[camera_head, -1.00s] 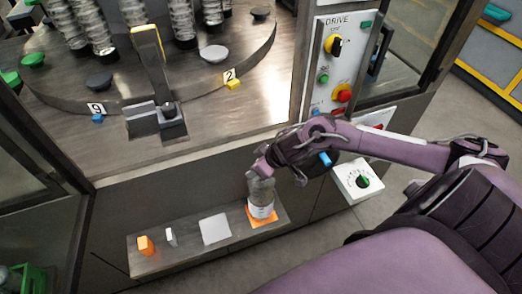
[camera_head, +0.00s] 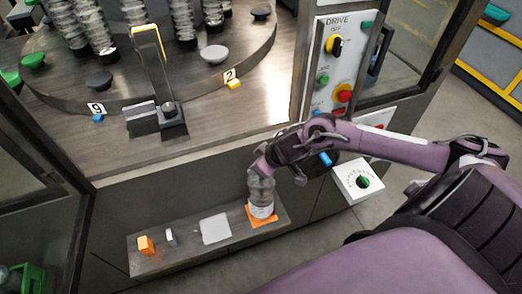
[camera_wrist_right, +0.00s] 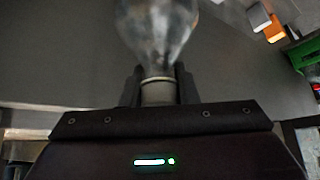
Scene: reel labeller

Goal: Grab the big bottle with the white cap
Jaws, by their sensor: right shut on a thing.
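A large clear bottle (camera_head: 261,193) with a pale label band stands on or just over an orange square (camera_head: 259,218) at the right end of a low grey shelf. My right gripper (camera_head: 262,166) is at the bottle's upper end, shut on it. In the right wrist view the clear bottle (camera_wrist_right: 157,35) narrows to a neck between the two dark fingers of the gripper (camera_wrist_right: 158,90). A white cap cannot be made out; the gripper covers the bottle's top in the head view. My left gripper is not in view.
The shelf (camera_head: 185,254) also holds a white square (camera_head: 215,228), a small grey-white piece (camera_head: 170,237) and an orange block (camera_head: 146,245). Above it is a round turntable (camera_head: 150,84) with stacked reels. A drive panel (camera_head: 338,60) and white dial box (camera_head: 359,181) are right.

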